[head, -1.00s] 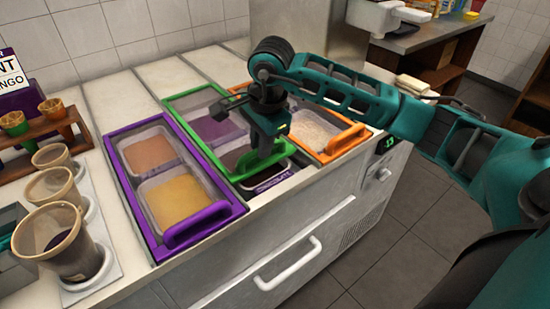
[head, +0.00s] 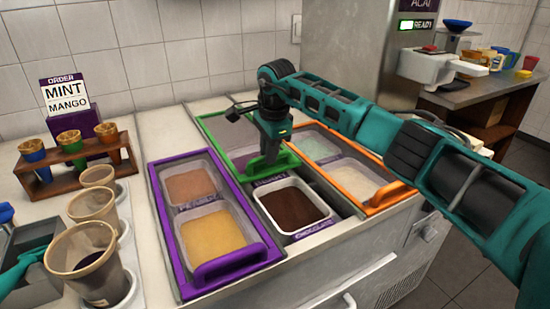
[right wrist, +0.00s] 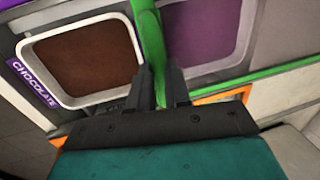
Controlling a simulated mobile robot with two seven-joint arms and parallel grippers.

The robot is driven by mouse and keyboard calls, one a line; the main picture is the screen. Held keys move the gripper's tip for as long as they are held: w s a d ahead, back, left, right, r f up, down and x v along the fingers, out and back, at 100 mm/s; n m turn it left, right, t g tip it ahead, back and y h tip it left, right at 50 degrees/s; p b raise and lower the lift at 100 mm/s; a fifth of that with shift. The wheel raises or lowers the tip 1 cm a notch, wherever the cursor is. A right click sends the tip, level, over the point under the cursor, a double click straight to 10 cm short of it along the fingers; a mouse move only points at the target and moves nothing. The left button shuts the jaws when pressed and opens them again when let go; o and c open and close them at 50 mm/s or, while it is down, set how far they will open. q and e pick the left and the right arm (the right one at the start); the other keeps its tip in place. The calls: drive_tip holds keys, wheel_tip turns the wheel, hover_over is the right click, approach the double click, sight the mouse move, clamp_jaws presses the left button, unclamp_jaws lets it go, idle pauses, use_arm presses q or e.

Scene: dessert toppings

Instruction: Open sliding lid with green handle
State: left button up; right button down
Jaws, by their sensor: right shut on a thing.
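The lid with the green frame and handle (head: 288,158) sits in the middle of the freezer counter, slid toward the back. My right gripper (head: 271,160) is over the green handle and shut on it. The right wrist view shows the fingers (right wrist: 165,85) around the green handle bar (right wrist: 150,40). The chocolate tub (head: 293,207) in front of the lid is uncovered, and it also fills the left of the right wrist view (right wrist: 85,60).
A purple-framed lid (head: 230,268) is to the left and an orange-framed lid (head: 390,195) to the right. Cups (head: 85,265) stand at the left, with a wooden cone rack (head: 85,170) behind them. An order sign (head: 66,95) stands at the back.

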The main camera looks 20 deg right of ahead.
drive_tip(key=shift+w+a+r, duration=0.1)
drive_tip(key=shift+w+a, duration=0.05)
drive_tip(key=shift+w, duration=1.95)
drive_tip(key=c, duration=1.1)
unclamp_jaws()
drive_tip(key=r, duration=0.4)
drive_tip(key=s+r, duration=0.1)
drive_tip(key=r, duration=0.3)
drive_tip(key=s+r, duration=0.1)
drive_tip(key=r, duration=0.3)
drive_tip(key=shift+s+r+p, duration=0.25)
drive_tip(key=shift+p, duration=0.15)
